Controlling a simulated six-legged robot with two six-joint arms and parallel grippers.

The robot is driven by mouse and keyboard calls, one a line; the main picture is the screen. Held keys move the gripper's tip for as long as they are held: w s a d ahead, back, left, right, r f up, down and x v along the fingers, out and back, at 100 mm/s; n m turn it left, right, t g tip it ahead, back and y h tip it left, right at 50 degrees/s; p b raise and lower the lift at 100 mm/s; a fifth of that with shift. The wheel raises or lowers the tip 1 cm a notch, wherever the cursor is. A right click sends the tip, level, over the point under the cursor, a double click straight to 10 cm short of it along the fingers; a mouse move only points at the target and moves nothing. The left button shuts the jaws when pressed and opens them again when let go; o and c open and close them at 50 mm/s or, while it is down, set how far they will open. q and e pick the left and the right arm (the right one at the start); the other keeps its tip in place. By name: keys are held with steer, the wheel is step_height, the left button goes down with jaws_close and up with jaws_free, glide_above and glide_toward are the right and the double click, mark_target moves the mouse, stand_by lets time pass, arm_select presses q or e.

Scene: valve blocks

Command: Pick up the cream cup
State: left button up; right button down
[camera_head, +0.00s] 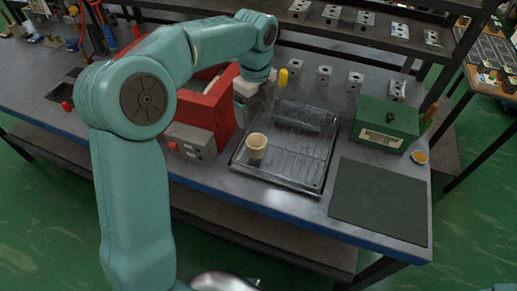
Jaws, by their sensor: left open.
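The cream cup (256,147) stands upright on the left part of a dark metal tray (318,184) on the workbench. Its open mouth faces up. My left arm reaches in from the left, over the bench. My left gripper (256,106) is open and empty, above and behind the cup in the picture, apart from it. Its fingers are small and partly hard to make out against the tray and the red machine. My right gripper does not show.
A red machine (219,110) with a grey control box (190,142) stands left of the tray. Metal blocks (324,74) line the back.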

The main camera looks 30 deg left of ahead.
arm_select(q)
glide_above(256, 144)
steer(key=s+d, duration=0.1)
step_height(256, 144, down, 7)
steer(key=shift+s+f, duration=0.45)
steer(key=shift+f, duration=0.2)
steer(key=f, duration=0.4)
steer(key=shift+w+d, duration=0.2)
steer(key=shift+s+a+f, duration=0.1)
steer(key=shift+a+f, duration=0.05)
steer(key=shift+f, duration=0.35)
steer(key=c, duration=1)
